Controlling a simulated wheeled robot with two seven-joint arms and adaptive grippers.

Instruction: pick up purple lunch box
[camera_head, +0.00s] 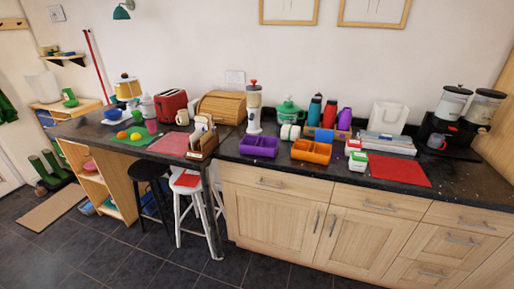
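The purple lunch box (259,146) is an open, divided tray on the dark granite counter, near its front edge and left of the middle of the picture. It looks empty and stands upright. Nothing covers it from this view. Neither of my grippers shows in the head view, so no contact with the box is seen.
An orange divided box (311,151) stands just right of the purple one. A white grinder (254,112) and a green pot (289,111) stand behind. A red mat (399,171) lies to the right. Two stools (187,184) stand below the counter's left part.

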